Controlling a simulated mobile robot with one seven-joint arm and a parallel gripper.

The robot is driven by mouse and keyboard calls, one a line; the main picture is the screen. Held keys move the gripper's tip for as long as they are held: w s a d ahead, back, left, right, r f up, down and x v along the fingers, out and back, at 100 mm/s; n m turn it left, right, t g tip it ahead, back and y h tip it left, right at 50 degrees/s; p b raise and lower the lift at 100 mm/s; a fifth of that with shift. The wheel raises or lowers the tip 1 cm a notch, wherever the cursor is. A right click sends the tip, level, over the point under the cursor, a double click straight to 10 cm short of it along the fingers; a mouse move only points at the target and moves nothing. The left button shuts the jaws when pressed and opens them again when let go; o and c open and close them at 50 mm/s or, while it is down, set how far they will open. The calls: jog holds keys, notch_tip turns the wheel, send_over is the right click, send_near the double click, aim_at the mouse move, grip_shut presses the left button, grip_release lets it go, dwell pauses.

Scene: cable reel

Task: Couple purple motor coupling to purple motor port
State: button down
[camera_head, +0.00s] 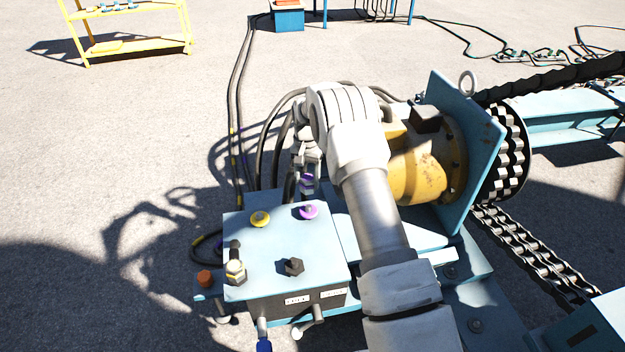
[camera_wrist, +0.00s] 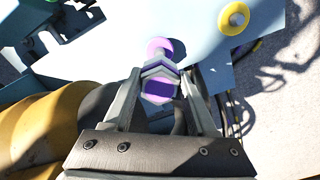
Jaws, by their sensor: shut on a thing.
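The purple motor coupling (camera_wrist: 158,89) is a grey hex fitting with a purple band on a dark hose. My gripper (camera_wrist: 161,74) is shut on it, one finger on each side; the head view shows the coupling (camera_head: 307,181) just behind the box's far edge. The purple motor port (camera_head: 308,211) is a purple disc with a metal stub on top of the light blue box (camera_head: 285,240). In the wrist view the port (camera_wrist: 158,46) lies just beyond the coupling, nearly in line with it. The head view shows them apart; the exact gap is unclear.
A yellow port (camera_head: 260,218) sits left of the purple one. The yellow motor (camera_head: 425,165) is close on the right. Dark hoses (camera_head: 236,120) run behind the box.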

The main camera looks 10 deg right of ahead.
aim_at(308, 207)
jog(key=shift+f+b, duration=2.25)
jog(key=shift+f, duration=1.85)
jog(key=shift+f+b, duration=0.4)
jog(key=shift+f, duration=0.1)
jog(key=shift+c, duration=0.6)
grip_release()
notch_tip(308, 207, up, 18)
jog(key=p, duration=0.5)
jog(key=shift+f, duration=0.25)
